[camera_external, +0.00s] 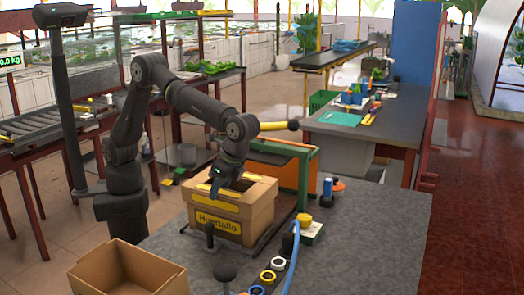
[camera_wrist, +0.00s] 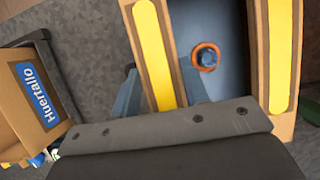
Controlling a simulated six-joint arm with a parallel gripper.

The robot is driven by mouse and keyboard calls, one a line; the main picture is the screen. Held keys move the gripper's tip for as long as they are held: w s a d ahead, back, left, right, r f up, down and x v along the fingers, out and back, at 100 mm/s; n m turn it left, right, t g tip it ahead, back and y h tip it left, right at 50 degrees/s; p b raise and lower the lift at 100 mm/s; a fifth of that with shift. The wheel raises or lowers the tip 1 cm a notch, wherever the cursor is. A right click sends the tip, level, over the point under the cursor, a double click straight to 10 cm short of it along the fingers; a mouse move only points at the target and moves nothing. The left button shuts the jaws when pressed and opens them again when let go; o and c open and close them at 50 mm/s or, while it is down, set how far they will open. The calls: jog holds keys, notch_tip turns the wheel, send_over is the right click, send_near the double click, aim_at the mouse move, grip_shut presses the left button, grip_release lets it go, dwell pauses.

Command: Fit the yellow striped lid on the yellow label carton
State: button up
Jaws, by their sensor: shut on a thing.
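The yellow label carton (camera_external: 222,228) stands on the grey table, its "Huertallo" label facing front. A cardboard lid with two yellow stripes (camera_external: 250,177) lies at its top; from here I cannot tell whether it is fully seated or slightly raised. In the wrist view the lid's stripes (camera_wrist: 155,55) run along both sides of a wide central opening. My gripper (camera_external: 216,187) points down at the carton top. In the wrist view its fingers (camera_wrist: 160,92) straddle the lid's left striped bar and are shut on it. An orange ring with a blue centre (camera_wrist: 206,57) shows through the opening.
An open carton (camera_external: 125,272) stands at the front left; a carton with a blue label (camera_wrist: 38,98) shows left in the wrist view. A green-orange frame (camera_external: 303,170) stands behind the carton. Small rings (camera_external: 268,277) and a blue hose lie in front. The table's right side is clear.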

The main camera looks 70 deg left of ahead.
jog(key=shift+f, duration=0.55)
dwell(0.7)
jog(key=o, duration=1.3)
jog(key=shift+r, duration=0.2)
jog(key=shift+r, duration=1.3)
jog(key=shift+r, duration=0.1)
notch_tip(320, 180, up, 7)
jog(key=shift+f, duration=0.1)
dwell(0.7)
